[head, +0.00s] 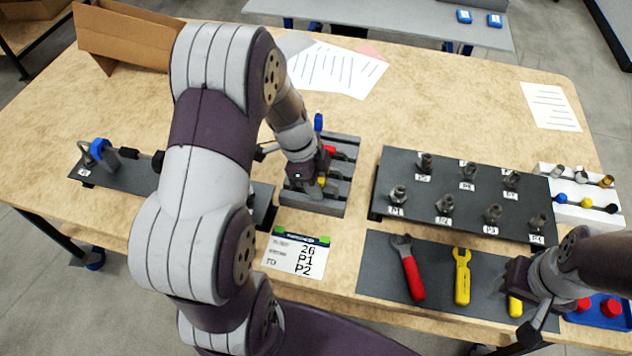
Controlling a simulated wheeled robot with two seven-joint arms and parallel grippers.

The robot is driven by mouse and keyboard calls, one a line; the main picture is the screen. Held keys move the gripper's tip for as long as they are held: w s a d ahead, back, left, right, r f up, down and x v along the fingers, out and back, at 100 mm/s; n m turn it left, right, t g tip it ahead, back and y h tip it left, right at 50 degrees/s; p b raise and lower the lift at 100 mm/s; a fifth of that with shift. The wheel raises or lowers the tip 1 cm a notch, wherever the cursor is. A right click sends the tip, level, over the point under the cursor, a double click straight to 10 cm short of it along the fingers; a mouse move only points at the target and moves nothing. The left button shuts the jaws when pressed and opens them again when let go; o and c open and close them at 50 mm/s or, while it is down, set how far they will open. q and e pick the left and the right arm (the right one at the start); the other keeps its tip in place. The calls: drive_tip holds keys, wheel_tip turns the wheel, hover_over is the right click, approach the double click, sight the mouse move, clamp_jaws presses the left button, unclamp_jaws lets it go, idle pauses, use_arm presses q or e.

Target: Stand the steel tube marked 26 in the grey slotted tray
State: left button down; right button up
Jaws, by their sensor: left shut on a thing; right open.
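The grey slotted tray (330,208) lies on the table at the middle, partly covered by my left arm. My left gripper (314,188) is over the tray, low between its slots, and shut on what looks like the steel tube. The tube is mostly hidden by the gripper, and I cannot read its mark or tell whether it touches the tray. Blue, red and yellow pieces (319,122) show at the tray's slots. A card (292,256) reading 26, P1, P2 lies in front of the tray. My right gripper (524,300) is open at the lower right, above the tool mat.
A black plate (372,205) with several labelled metal fittings stands right of the tray. A dark mat (437,285) holds a red-handled wrench (412,275) and yellow tools. A white rack (590,212) and blue bin (598,315) are at right. A dark fixture (125,180) is at left.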

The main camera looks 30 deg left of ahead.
use_arm(q)
drive_tip(key=shift+f, duration=0.2)
drive_tip(key=c, duration=0.9)
unclamp_jaws()
drive_tip(key=shift+o, duration=0.2)
drive_tip(key=p+v, duration=0.1)
drive_tip(key=v, duration=1.1)
drive_tip(key=shift+r, duration=0.4)
drive_tip(key=shift+s, duration=0.1)
